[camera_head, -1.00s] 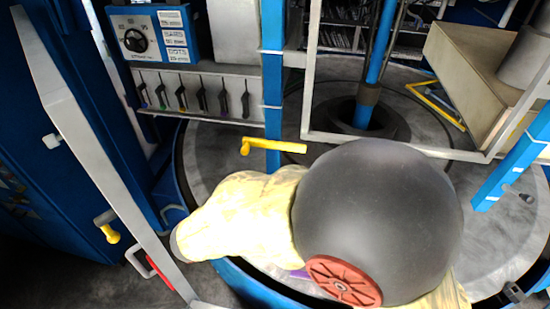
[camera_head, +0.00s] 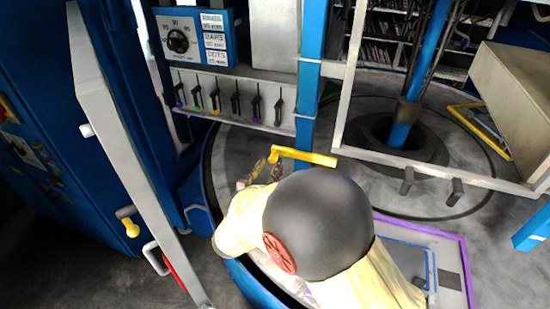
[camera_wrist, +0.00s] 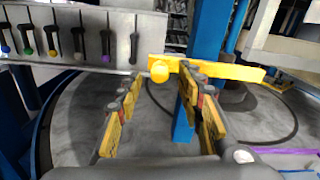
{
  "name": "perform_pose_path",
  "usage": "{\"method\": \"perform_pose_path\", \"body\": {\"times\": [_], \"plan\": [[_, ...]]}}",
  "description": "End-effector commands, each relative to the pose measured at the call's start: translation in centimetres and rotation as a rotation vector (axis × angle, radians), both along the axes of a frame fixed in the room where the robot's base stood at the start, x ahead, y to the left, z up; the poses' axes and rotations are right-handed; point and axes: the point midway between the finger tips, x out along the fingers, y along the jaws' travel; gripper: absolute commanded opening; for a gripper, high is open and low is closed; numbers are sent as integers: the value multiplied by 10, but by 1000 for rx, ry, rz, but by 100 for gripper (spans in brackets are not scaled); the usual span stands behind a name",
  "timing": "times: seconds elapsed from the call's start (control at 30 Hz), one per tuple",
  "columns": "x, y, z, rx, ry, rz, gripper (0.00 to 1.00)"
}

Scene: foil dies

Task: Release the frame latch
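The yellow latch handle (camera_head: 304,156) sits on the blue post of the grey metal frame (camera_head: 348,95). Its bar points right and its bent end is at the left. In the wrist view, the yellow latch (camera_wrist: 235,72) lies ahead, near the top of the space between my fingers, its rounded end (camera_wrist: 159,71) facing me. My gripper (camera_wrist: 160,95) is open and empty, with yellow-padded fingers apart. The right fingertip overlaps the latch in view; I cannot tell whether they touch. In the head view my gripper (camera_head: 262,174) shows just left of and below the latch, partly hidden by my arm.
A blue control box with a dial (camera_head: 178,40) stands above a grey panel of several small levers (camera_head: 236,100). A purple-edged panel (camera_head: 466,268) lies at the lower right. A grey bar (camera_head: 120,150) with a yellow-knobbed handle (camera_head: 131,228) stands left. Round grey floor lies below the latch.

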Motion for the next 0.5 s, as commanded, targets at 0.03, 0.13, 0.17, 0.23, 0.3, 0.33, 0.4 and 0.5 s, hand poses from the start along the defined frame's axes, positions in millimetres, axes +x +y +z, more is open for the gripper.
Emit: {"method": "perform_pose_path", "body": {"times": [0.03,0.13,0.17,0.23,0.3,0.33,0.4,0.5], "plan": [[8,-4,1,0,0,-3,38],[22,-9,0,0,1,-2,38],[25,-10,0,1,0,-2,38],[32,-12,0,1,0,-2,38],[38,-14,0,2,0,-1,38],[39,-14,0,1,0,-1,38],[41,-15,0,1,1,0,38],[43,-16,0,2,0,0,38]]}}
